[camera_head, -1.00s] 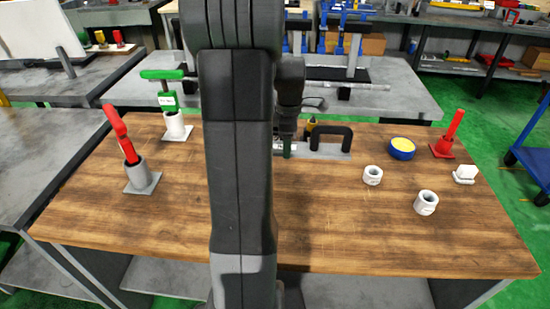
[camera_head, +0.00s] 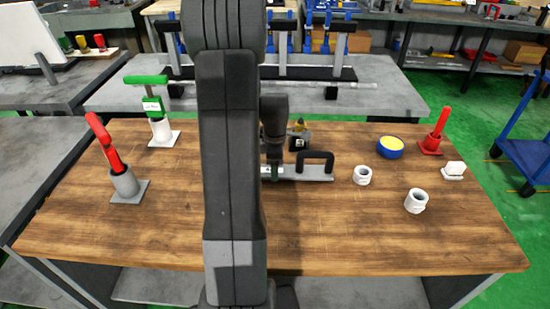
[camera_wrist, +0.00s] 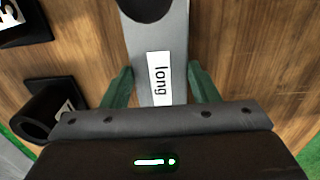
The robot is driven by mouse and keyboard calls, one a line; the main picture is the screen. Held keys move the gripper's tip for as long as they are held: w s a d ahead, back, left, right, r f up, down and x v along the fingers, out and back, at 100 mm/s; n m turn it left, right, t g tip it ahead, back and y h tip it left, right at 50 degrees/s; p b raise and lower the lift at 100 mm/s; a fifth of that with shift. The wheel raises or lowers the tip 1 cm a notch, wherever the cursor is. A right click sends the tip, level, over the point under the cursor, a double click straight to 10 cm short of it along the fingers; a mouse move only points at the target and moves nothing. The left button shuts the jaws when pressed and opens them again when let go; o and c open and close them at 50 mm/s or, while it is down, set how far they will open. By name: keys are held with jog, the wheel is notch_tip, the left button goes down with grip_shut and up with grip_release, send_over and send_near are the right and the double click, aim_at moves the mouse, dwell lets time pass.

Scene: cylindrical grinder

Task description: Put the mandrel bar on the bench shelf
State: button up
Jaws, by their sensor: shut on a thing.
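My arm hides part of this area. I cannot tell how far the bar is above the wood. A grey lower shelf (camera_head: 350,291) shows under the bench's front edge.
Two white rings (camera_head: 362,175), a blue-and-yellow roll (camera_head: 390,147) and a red-handled holder (camera_head: 433,143) stand to the right. Red (camera_head: 108,146) and green (camera_head: 155,105) handled tools stand left. A yellow-and-black item (camera_head: 298,135) is behind the bar. The front bench top is clear.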

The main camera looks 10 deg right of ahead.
jog(key=shift+f, duration=0.2)
jog(key=o, duration=1.1)
jog(key=shift+f, duration=0.2)
jog(key=o, duration=0.4)
jog(key=shift+r, duration=0.15)
